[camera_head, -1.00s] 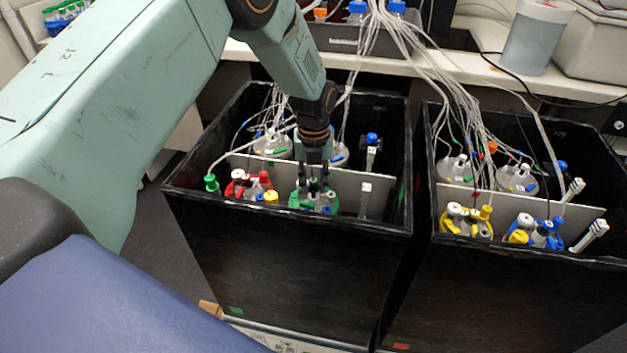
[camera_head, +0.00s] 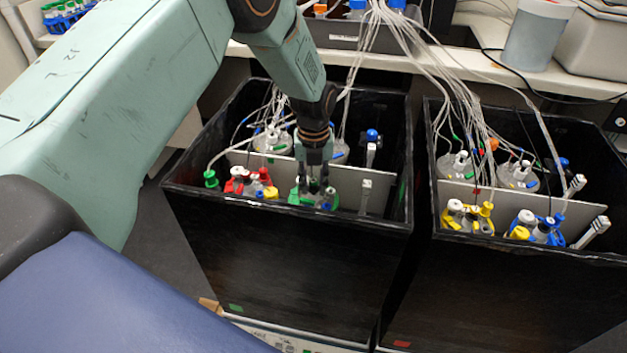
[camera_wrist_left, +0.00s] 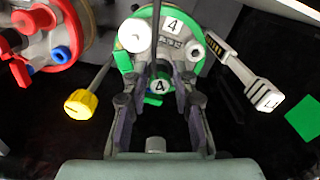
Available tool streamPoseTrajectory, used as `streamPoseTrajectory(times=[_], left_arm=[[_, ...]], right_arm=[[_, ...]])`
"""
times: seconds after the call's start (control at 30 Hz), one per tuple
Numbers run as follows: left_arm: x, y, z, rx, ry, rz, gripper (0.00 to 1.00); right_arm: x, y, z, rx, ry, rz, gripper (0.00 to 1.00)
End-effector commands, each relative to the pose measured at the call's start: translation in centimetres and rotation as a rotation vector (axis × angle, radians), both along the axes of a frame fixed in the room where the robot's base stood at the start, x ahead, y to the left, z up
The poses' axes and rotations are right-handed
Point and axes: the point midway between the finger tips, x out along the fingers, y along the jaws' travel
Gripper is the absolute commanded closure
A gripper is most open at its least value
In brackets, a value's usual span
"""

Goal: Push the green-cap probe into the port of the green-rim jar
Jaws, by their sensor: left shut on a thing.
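The green-rim jar (camera_head: 296,196) stands in the front of the left black box; its green rim (camera_wrist_left: 122,58) and a "4" label show in the left wrist view. My left gripper (camera_head: 315,180) points down over this jar. My right gripper is not in view.
A red-rim jar (camera_head: 236,186) stands close to the left, and a yellow cap (camera_wrist_left: 81,103) is beside the green rim. A white stick-like part (camera_wrist_left: 240,75) leans at the right. The box wall (camera_head: 290,222) is close in front. Tubes (camera_head: 362,50) hang behind.

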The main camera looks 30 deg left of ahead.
Motion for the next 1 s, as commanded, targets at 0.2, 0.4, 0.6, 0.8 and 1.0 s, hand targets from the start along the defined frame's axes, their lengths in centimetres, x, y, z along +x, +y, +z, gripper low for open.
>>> streamPoseTrajectory(times=[0.2,0.4,0.6,0.8,1.0], left_arm=[[0.01,0.00,-0.02,0.000,0.000,0.000,0.97],[0.01,0.00,-0.07,0.000,0.000,0.000,0.97],[0.01,0.00,-0.31,0.000,0.000,0.000,0.97],[0.02,-0.01,-0.56,0.000,0.000,0.000,0.97],[0.02,-0.01,-0.82,0.000,0.000,0.000,0.97]], right_arm=[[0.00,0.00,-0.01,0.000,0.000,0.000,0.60],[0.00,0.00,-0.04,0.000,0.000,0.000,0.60],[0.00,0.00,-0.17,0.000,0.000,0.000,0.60],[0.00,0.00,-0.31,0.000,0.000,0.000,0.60],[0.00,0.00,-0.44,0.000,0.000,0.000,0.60]])
